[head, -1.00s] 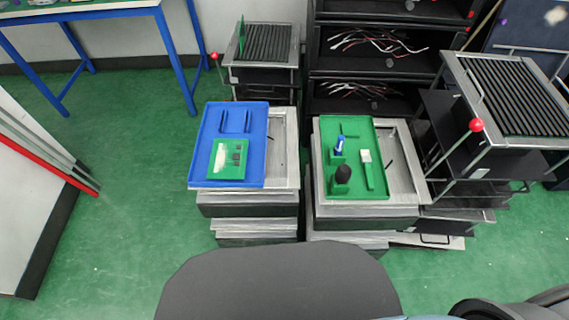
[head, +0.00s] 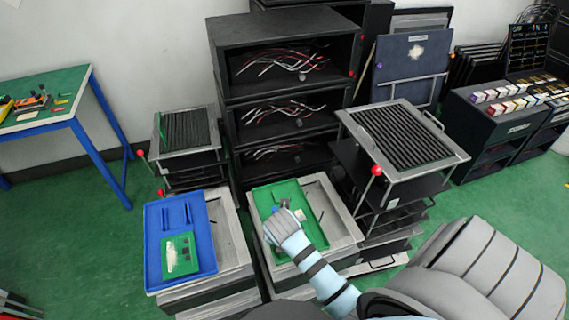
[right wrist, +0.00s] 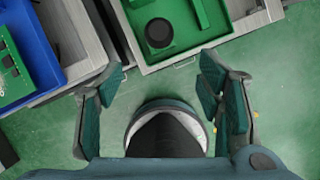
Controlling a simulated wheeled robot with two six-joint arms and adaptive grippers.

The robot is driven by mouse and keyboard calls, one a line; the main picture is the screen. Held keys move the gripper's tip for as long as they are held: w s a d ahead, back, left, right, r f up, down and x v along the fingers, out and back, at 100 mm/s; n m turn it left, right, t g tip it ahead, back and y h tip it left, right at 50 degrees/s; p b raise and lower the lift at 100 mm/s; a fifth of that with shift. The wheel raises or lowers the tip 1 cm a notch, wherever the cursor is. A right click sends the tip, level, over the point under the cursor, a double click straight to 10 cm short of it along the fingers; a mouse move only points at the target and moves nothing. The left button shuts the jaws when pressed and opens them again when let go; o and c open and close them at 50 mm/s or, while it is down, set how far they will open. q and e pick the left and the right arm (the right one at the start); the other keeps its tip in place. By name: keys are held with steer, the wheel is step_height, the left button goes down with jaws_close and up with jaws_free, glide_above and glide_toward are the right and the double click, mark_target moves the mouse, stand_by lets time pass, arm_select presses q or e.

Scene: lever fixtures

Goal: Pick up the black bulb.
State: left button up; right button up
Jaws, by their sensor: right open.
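The black bulb (right wrist: 159,33) stands on a green block in the green tray (head: 263,198), at the top of the right wrist view. In the head view my right arm hides it. My right gripper (right wrist: 166,72) is open and empty, with its two fingers spread wide. The bulb lies ahead of the gap between the fingertips and apart from them. In the head view the right hand (head: 284,228) is over the green tray. My left gripper is not in view.
A blue tray (head: 206,212) with a green board (head: 180,256) lies left of the green tray. Racks with red-knobbed levers (head: 377,171) stand behind on both sides. Black shelves with cables (head: 285,108) stand at the back. Green floor is free at the left.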

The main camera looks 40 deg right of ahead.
steer(key=b+x, duration=0.1)
steer(key=x, duration=0.3)
steer(key=b+x, duration=0.2)
steer(key=x, duration=0.3)
steer(key=b+x, duration=0.2)
steer(key=x, duration=0.3)
steer(key=shift+w+d, duration=0.2)
steer(key=shift+w, duration=0.15)
steer(key=shift+r, duration=0.1)
steer(key=shift+c, duration=0.5)
steer(key=shift+r, duration=0.1)
steer(key=c, duration=1.1)
steer(key=shift+o, duration=0.2)
